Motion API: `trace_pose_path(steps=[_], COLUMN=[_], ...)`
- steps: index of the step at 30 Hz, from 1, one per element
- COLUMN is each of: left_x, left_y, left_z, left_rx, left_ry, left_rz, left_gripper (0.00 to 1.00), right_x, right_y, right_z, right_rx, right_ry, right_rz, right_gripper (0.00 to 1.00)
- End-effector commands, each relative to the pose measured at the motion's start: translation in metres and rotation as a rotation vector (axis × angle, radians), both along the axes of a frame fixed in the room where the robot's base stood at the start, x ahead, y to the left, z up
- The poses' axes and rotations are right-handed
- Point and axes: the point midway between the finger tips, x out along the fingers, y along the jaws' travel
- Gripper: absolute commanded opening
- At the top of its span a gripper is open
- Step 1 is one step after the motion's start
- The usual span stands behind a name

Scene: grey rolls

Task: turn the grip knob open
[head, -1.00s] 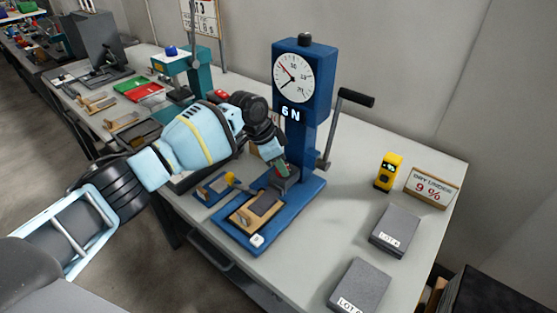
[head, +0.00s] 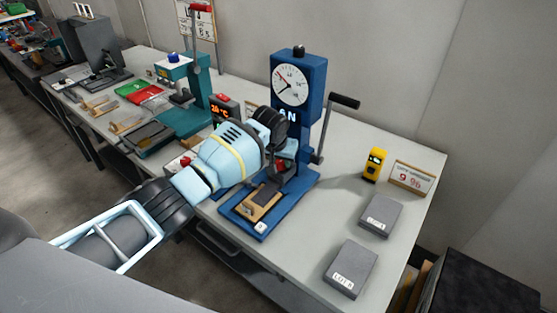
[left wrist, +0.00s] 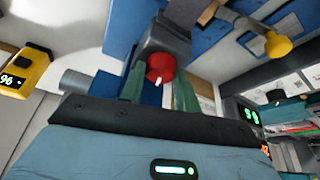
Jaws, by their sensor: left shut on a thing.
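The blue force stand (head: 303,135) stands on the bench with a round dial on top and a crank at its right. The grip knob (left wrist: 160,68) is a red disc with a small white mark, on the end of a dark grip block (left wrist: 165,38) in the left wrist view. My left gripper (left wrist: 160,88) has its green fingers on either side of the knob and is shut on it. In the head view, my left gripper (head: 284,160) is at the stand's column, its wrist hiding part of the grip. My right gripper is not in view.
A wooden block with a dark pad (head: 260,202) lies on the stand's base. A yellow meter (head: 374,164), a sign (head: 411,178) and two grey blocks (head: 380,215) (head: 350,268) are on the right. A teal press (head: 190,95) stands at the left. Bench between stand and blocks is clear.

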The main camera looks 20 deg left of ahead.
Motion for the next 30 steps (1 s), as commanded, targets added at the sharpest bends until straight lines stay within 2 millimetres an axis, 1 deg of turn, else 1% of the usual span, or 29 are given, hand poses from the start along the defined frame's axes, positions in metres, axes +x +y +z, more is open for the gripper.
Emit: trace_pose_path(steps=[6,15,22,30], left_x=[-0.0001,0.0001,0.0004,0.0003], left_y=[-0.0025,-0.0033,-0.0031,-0.003], left_z=[-0.0008,-0.0006,-0.0008,-0.0011], left_rx=[-0.002,-0.001,0.0,0.0], left_ry=[0.002,0.003,0.002,0.002], left_rz=[0.192,0.389,0.469,0.496], left_gripper=[0.09,0.09,0.09,0.1], right_x=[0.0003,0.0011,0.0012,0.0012], right_y=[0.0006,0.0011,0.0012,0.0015], right_z=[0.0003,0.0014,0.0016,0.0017], right_rx=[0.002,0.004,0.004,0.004], right_ry=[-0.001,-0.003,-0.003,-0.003], right_rz=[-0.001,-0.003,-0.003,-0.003], right_gripper=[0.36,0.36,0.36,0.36])
